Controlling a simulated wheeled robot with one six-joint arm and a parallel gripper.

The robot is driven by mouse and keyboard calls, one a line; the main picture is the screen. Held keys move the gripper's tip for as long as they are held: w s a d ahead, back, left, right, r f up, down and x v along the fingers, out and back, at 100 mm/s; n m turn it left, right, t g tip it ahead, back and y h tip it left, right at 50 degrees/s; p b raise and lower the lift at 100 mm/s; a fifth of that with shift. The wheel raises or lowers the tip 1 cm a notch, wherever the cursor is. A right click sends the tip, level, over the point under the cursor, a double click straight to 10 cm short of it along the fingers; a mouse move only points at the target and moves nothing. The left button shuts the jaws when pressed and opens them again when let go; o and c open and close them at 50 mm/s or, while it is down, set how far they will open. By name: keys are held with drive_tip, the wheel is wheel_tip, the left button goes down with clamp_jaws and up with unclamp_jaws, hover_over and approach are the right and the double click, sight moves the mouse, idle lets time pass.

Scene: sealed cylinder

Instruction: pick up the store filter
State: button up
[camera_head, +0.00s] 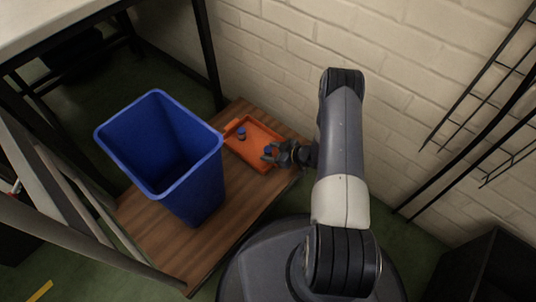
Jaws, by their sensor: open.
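An orange tray (262,133) lies on a low wooden surface against the brick wall. A small dark cylinder with a blue top (241,132) stands in the tray's left part. A second small blue-topped thing (268,150) is at the tray's near right part, partly hidden by my gripper (271,155). My gripper is open, low over that end of the tray, with its fingers at the second thing. I cannot tell whether they touch it, or which of the two is the store filter.
A tall open blue bin (174,165) stands on the wooden surface (222,240) left of the tray. The white brick wall (275,50) is close behind. A black wire rack (480,120) is on the right. Bare wood lies in front of the tray.

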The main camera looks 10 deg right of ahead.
sight(268, 149)
drive_tip(key=shift+x, duration=0.95)
drive_tip(key=c, duration=1.1)
drive_tip(key=shift+o, duration=0.2)
wheel_tip(268, 149, up, 10)
drive_tip(key=p, duration=0.3)
